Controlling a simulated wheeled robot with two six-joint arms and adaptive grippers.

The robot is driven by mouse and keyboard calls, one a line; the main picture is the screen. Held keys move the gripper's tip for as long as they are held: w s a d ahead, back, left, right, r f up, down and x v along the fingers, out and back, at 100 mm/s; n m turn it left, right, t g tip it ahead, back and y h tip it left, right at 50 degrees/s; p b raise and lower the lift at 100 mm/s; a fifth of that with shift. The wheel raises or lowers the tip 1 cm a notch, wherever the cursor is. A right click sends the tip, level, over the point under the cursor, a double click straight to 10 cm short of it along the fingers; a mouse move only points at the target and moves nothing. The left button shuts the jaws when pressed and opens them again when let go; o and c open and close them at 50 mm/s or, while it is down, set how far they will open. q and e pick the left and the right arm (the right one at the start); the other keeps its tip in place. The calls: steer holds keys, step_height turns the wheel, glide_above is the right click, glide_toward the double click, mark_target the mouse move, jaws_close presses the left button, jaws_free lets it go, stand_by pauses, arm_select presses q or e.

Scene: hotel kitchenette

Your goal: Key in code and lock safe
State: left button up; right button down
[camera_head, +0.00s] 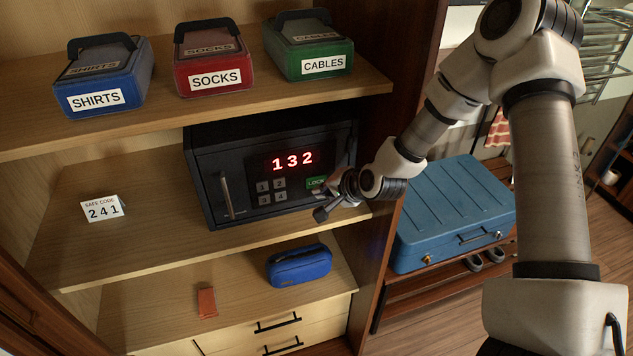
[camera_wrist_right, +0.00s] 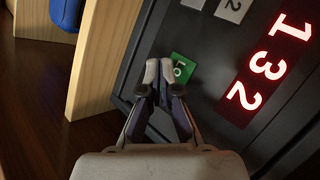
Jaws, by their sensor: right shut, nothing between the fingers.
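The dark safe (camera_head: 235,150) stands on the middle shelf with its door shut. Its red display (camera_head: 293,161) reads 132, and it also shows in the wrist view (camera_wrist_right: 268,65). Number keys (camera_head: 271,191) sit below the display, with a green LOCK key (camera_head: 316,182) to their right. A white card (camera_head: 102,208) on the same shelf reads "SAFE CODE 241". My right gripper (camera_head: 326,202) is shut and empty in front of the LOCK key. In the wrist view its fingertips (camera_wrist_right: 160,72) partly cover the green key (camera_wrist_right: 183,66); I cannot tell whether they touch. My left gripper is not in view.
Blue SHIRTS (camera_head: 98,98), red SOCKS (camera_head: 214,80) and green CABLES (camera_head: 323,62) boxes stand on the shelf above. A blue pouch (camera_head: 299,265) lies below. A blue suitcase (camera_head: 455,210) is right of the cabinet. The middle shelf is clear between card and safe.

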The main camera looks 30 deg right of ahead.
steer(key=shift+w, duration=0.1)
stand_by(0.4)
steer(key=shift+w+d+b, duration=0.1)
steer(key=shift+w+b, duration=0.2)
steer(key=shift+w, duration=0.05)
steer(key=shift+w+d+b, duration=0.1)
steer(key=shift+w+b, duration=0.2)
steer(key=shift+w, duration=0.05)
stand_by(0.5)
steer(key=shift+s, duration=0.1)
steer(key=shift+s+a+p, duration=0.2)
steer(key=shift+s+p, duration=0.1)
steer(key=shift+s, duration=0.4)
steer(key=s, duration=0.2)
steer(key=s+a+p, duration=0.1)
steer(key=s, duration=0.1)
steer(key=shift+s, duration=0.4)
